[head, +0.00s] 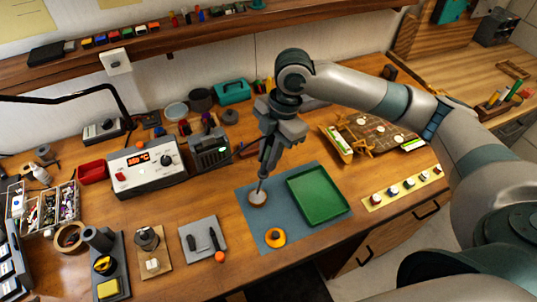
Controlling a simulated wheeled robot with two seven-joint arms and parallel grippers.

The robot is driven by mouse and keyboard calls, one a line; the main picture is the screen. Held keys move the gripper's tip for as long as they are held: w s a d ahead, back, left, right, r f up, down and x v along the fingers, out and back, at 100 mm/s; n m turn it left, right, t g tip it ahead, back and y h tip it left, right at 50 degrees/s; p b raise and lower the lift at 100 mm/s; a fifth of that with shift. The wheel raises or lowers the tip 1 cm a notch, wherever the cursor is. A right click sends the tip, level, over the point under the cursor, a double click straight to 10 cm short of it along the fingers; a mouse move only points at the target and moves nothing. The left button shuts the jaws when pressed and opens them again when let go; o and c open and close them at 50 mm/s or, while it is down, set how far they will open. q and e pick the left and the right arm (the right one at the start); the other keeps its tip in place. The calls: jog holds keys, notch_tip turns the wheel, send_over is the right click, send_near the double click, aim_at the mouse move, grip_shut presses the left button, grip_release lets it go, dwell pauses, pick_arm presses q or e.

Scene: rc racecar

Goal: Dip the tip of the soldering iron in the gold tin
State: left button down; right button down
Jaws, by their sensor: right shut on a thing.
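My right gripper (270,148) points down over the blue-grey mat and is shut on the soldering iron (264,170), a dark, slim tool held nearly upright. Much of the iron is hidden by the fingers. Its thin lower end reaches the small round gold-brown tin (258,203) at the mat's left part. The tip overlaps the tin's pale top in the picture; I cannot tell whether it touches or is just above. My left gripper is not in view.
The soldering station (145,165) and a grey box (210,152) stand to the left.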

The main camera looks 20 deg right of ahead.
aim_at(268, 145)
jog(key=shift+a+p+v, duration=0.25)
jog(key=shift+p+v, duration=0.8)
jog(key=shift+v, duration=0.05)
jog(key=shift+a+p+v, duration=0.2)
jog(key=shift+p+v, duration=0.55)
jog(key=shift+v, duration=0.2)
